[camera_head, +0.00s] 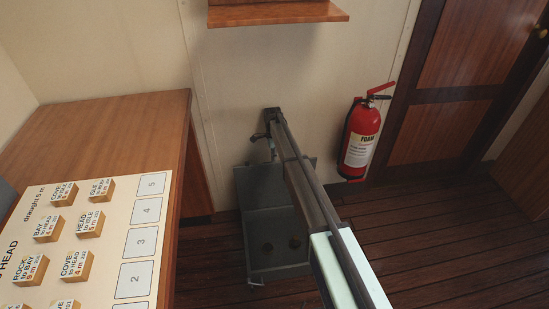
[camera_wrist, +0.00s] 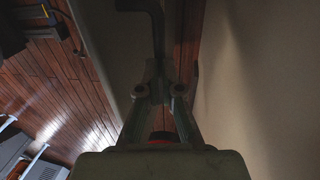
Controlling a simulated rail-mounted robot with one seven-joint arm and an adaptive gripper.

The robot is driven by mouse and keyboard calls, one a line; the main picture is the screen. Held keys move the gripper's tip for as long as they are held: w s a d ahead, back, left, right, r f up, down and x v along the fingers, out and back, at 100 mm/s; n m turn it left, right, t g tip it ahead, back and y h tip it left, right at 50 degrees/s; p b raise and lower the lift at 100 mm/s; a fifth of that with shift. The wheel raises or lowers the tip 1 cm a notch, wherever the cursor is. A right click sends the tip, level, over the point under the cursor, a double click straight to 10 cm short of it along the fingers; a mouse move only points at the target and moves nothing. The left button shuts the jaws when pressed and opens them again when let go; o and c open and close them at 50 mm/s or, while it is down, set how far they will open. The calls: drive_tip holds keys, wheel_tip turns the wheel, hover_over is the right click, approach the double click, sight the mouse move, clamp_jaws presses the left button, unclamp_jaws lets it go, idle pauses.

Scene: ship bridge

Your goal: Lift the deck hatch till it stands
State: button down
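The deck hatch is a grey-green metal box in the floor by the wall in the head view. Its lid (camera_head: 262,185) is raised at the back, its exact tilt hard to judge. The open recess (camera_head: 262,262) in front shows two dark round spots. My arm crosses over the hatch's right side and partly hides it. My gripper (camera_head: 264,138) is small and dark above the lid's top edge, close to the wall. In the wrist view my gripper's fingers (camera_wrist: 163,80) converge near a dark bent bar (camera_wrist: 156,25). Whether they clasp it is unclear.
A red fire extinguisher (camera_head: 361,138) hangs on the wall right of the hatch, beside a wooden door (camera_head: 455,90). A wooden desk (camera_head: 120,125) with a chart and several blocks stands at left. A wooden shelf (camera_head: 280,13) juts out above. Floor (camera_head: 440,255) at right is clear.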

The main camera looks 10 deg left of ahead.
drive_tip(key=shift+s+d+f, duration=0.1)
drive_tip(key=shift+s+f, duration=0.05)
drive_tip(key=shift+f, duration=0.4)
drive_tip(key=shift+s+f, duration=0.15)
drive_tip(key=shift+f, duration=0.35)
drive_tip(key=c, duration=1.5)
unclamp_jaws()
drive_tip(key=o, duration=0.3)
drive_tip(key=shift+w+f, duration=0.1)
drive_tip(key=shift+f, duration=0.25)
drive_tip(key=shift+r, duration=0.2)
wheel_tip(320, 180, up, 10)
drive_tip(key=shift+r, duration=0.25)
